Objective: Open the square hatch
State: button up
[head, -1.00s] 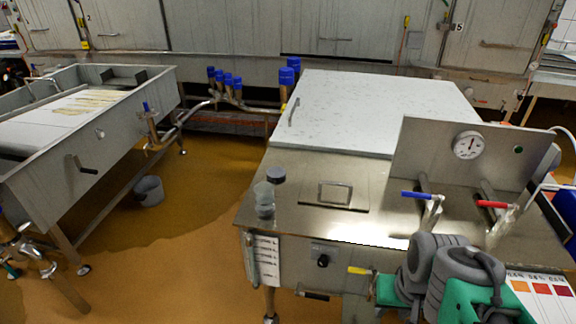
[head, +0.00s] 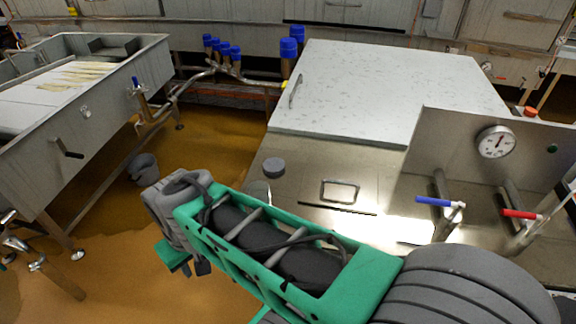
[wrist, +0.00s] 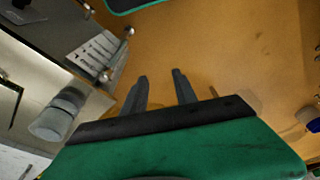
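The square hatch (head: 318,207) is a small flat steel plate with a raised rectangular handle (head: 340,191), set in the shiny steel top. It lies closed, its front part hidden behind my arm. My gripper (wrist: 160,76) has its two dark fingers apart with nothing between them, over the orange floor. In the head view my gripper hangs left of the steel top, left of the hatch and apart from it. In the wrist view the steel top (wrist: 8,75) shows at the left edge, with a dark bent bar that may be the hatch handle.
A clear jar (wrist: 58,115) and its grey lid (head: 274,168) stand left of the hatch. A large pale cover (head: 390,90) lies behind. A blue-handled valve (head: 434,202), a red-handled valve (head: 520,214) and a gauge panel (head: 495,142) stand right. A steel vat (head: 110,115) is far left.

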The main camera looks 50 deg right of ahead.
jog(key=w+d+r+m+h+p, duration=0.1)
jog(key=w+d+r+m+p, duration=0.1)
jog(key=d+m, duration=0.4)
jog(key=w+d+r+m+h+p, duration=0.1)
jog(key=w+d+r+m, duration=0.1)
jog(key=d+m, duration=0.35)
jog(key=m+g+h+p, duration=0.2)
jog(key=m+g+p, duration=0.25)
jog(key=m, duration=1.45)
send_near(336, 181)
jog(key=d, duration=0.1)
jog(key=shift+g, duration=0.25)
jog(key=x, duration=0.7)
jog(key=shift+s+f, duration=0.15)
jog(key=shift+f, duration=0.25)
jog(key=shift+c, duration=0.2)
grip_shut()
jog(key=shift+r, duration=0.1)
